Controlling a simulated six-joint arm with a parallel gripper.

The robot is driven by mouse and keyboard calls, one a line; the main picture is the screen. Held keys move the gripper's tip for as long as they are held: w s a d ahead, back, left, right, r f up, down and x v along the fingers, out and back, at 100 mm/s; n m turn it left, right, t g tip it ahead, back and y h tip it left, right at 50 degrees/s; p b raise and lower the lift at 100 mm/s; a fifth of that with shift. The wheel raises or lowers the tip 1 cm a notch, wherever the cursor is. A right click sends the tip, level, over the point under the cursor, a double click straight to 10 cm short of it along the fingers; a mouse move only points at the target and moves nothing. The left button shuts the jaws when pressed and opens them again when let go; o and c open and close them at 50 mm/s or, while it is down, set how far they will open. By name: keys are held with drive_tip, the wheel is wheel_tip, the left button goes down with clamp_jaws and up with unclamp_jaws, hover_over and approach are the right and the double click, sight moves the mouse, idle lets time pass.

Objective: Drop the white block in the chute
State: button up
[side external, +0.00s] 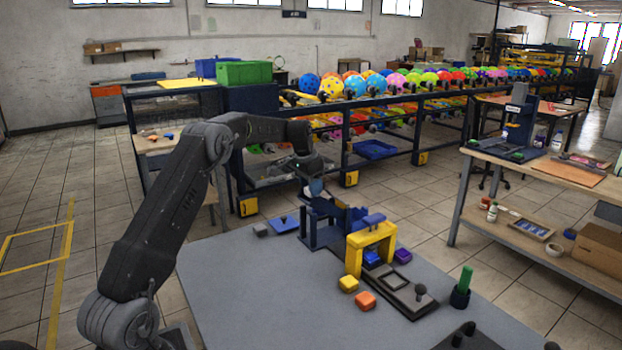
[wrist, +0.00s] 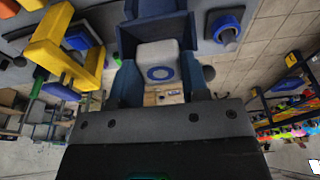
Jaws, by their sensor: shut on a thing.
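The white block (wrist: 161,54) shows in the wrist view with a blue ring on its face. It sits between the jaws of my gripper (wrist: 160,68), which is shut on it. In the side view my gripper (side external: 314,190) points down over the dark blue chute structure (side external: 327,232), with a pale bit of the block showing at its tip. The chute's dark walls (wrist: 155,8) lie close around and beyond the block in the wrist view. I cannot tell whether the block touches them.
A yellow arch (side external: 371,243) stands right of the chute, with yellow (side external: 348,284), orange (side external: 366,300) and purple (side external: 403,256) blocks around it. A blue plate (side external: 285,225) and grey block (side external: 260,230) lie left. A green peg (side external: 465,278) stands front right. The table's near left is clear.

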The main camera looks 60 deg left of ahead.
drive_tip(key=shift+f, duration=0.35)
drive_tip(key=o, duration=0.8)
drive_tip(key=shift+o, duration=0.7)
wheel_tip(320, 180, up, 14)
drive_tip(key=s, duration=0.2)
drive_tip(key=shift+s+f, duration=0.2)
drive_tip(key=shift+s, duration=0.15)
